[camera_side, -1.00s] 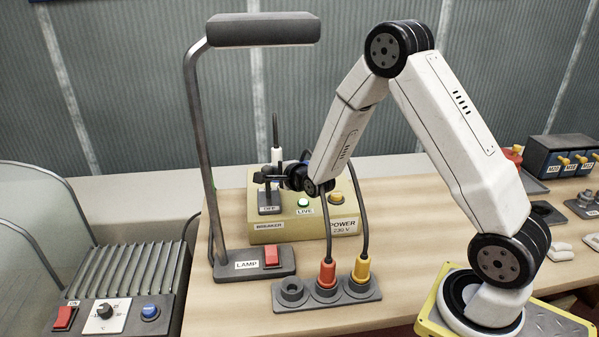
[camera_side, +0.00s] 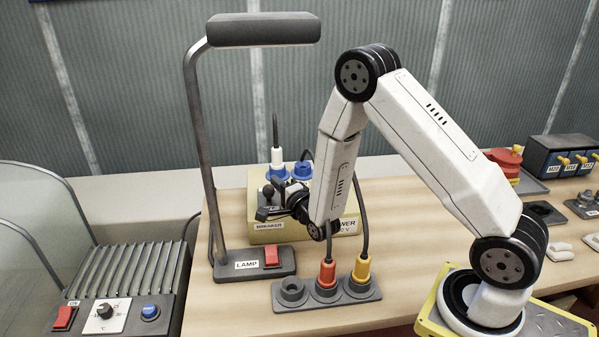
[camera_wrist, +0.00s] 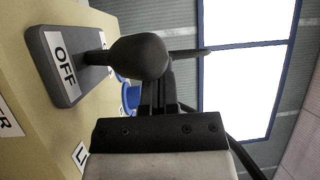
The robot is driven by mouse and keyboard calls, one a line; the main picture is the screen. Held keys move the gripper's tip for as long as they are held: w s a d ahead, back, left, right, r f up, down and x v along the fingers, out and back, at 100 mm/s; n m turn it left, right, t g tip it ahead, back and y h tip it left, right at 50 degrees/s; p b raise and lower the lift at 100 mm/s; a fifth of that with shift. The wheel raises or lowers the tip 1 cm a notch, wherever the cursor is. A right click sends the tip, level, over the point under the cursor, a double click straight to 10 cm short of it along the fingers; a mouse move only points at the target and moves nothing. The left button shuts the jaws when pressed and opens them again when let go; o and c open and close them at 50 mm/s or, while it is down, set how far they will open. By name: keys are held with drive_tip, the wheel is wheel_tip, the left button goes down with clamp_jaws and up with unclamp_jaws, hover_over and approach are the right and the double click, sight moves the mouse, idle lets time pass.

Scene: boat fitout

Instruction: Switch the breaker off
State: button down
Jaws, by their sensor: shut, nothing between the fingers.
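The lever's exact tilt is unclear.
Blue plugs (camera_side: 302,170) stand on the box behind my gripper. A lamp post (camera_side: 197,150) with its red switch (camera_side: 271,256) stands at the left. A socket strip (camera_side: 290,300) with red (camera_side: 326,274) and yellow (camera_side: 361,270) plugs is in front, their cables rising close to my arm.

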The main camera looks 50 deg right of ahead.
drive_tip(key=shift+s+a+f, duration=0.35)
drive_tip(key=shift+s+a, duration=0.1)
drive_tip(key=shift+s+a, duration=0.1)
idle(0.5)
drive_tip(key=shift+v, duration=1.15)
drive_tip(key=shift+s, duration=0.35)
wheel_tip(320, 180, up, 7)
drive_tip(key=shift+w, duration=0.1)
drive_tip(key=shift+f, duration=0.1)
